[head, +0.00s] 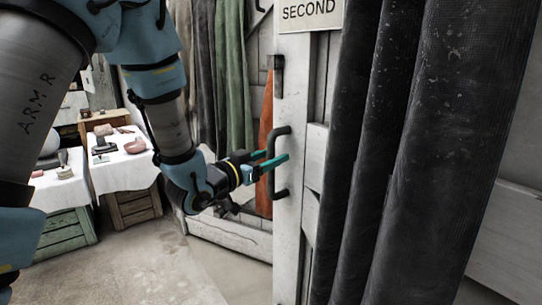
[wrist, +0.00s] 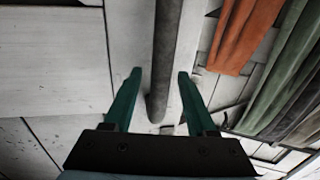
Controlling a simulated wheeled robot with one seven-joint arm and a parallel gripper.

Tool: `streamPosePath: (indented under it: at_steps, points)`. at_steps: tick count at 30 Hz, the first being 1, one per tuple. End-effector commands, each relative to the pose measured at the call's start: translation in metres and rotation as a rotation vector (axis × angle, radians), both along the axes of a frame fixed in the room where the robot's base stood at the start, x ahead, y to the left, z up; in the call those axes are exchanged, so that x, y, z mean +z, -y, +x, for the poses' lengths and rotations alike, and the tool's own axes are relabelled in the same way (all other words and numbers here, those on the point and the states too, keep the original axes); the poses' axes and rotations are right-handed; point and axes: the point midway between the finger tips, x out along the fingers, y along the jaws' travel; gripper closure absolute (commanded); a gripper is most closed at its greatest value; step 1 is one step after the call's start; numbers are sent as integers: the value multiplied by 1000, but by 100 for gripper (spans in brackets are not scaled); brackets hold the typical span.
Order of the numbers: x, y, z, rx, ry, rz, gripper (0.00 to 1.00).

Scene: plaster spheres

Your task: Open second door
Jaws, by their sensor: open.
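The second door (head: 290,90) is a pale wooden door under a sign (head: 309,12) reading SECOND. Its dark upright bar handle (head: 281,193) is on the door's left part in the head view. My gripper (head: 276,158) is open at the handle, with its teal fingers reaching it from the left. In the wrist view the handle (wrist: 166,60) runs between the two open fingers (wrist: 160,74), with gaps on both sides. I cannot tell whether the door is ajar.
Dark heavy curtains (head: 430,150) hang close at the right. An orange cloth (head: 266,130) and green and grey cloths (head: 232,80) hang behind my gripper. White-covered tables (head: 125,165) with plaster pieces stand at the left. The floor (head: 165,265) in front is clear.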

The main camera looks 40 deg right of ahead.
Motion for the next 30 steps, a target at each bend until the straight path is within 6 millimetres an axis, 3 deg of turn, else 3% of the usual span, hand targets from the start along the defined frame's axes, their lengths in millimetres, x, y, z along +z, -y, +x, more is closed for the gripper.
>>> streamPosePath:
  at_steps: [3, 18, 30]
  points:
    - [0, 0, 0, 0, 0, 0, 45]
    - [0, 0, 0, 0, 0, 0, 100]
    - [0, 0, 0, 0, 0, 0, 100]
